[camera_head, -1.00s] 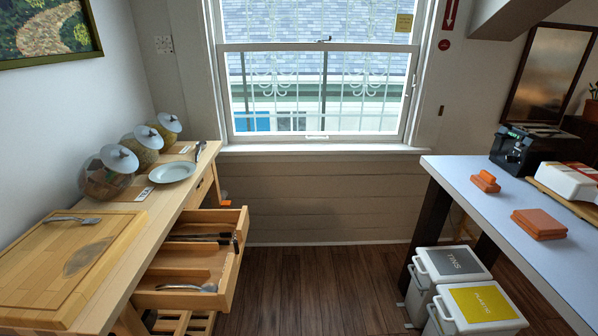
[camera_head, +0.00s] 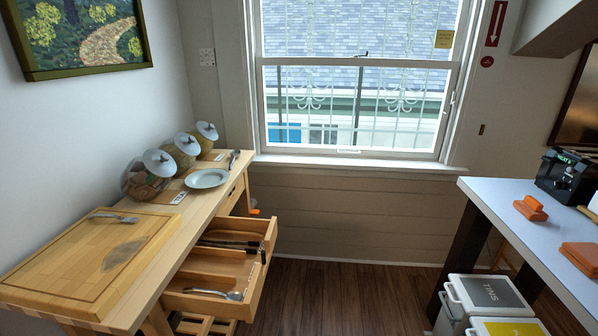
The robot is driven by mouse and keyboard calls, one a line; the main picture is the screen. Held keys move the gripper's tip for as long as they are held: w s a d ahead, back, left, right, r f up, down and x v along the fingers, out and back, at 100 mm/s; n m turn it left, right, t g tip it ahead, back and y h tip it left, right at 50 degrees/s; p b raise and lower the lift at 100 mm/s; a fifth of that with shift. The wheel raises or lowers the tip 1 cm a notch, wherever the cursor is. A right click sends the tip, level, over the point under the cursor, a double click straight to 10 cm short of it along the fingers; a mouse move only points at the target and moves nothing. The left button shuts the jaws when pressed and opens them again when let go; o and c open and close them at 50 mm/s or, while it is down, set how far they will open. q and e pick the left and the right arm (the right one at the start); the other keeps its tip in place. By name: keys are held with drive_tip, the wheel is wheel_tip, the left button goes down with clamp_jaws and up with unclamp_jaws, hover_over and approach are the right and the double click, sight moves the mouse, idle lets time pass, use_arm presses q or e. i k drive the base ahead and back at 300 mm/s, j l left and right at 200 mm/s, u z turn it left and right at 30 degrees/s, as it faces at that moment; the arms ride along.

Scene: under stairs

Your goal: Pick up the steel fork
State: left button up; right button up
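A steel fork (camera_head: 115,218) lies on the wooden cutting board (camera_head: 62,270), near its far left edge. The board rests on the near end of the wooden counter at the left. Below it, an open drawer (camera_head: 262,276) holds a silver utensil (camera_head: 213,293) in its front compartment; I cannot tell its exact kind. Dark-handled utensils (camera_head: 232,245) lie in the drawer's rear compartment. Neither of my grippers is in view.
A pale plate (camera_head: 206,178) and several lidded glass jars (camera_head: 147,177) stand farther back on the counter. The open drawer juts into the floor space. Bare wooden floor (camera_head: 345,295) lies between the counter and the white table (camera_head: 520,212) at right, with bins (camera_head: 480,291) beneath it.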

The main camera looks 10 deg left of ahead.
sight(96, 215)
drive_tip(key=u, duration=1.5)
drive_tip(key=k+l, duration=0.1)
drive_tip(key=l, duration=0.7)
drive_tip(key=k+u, duration=0.05)
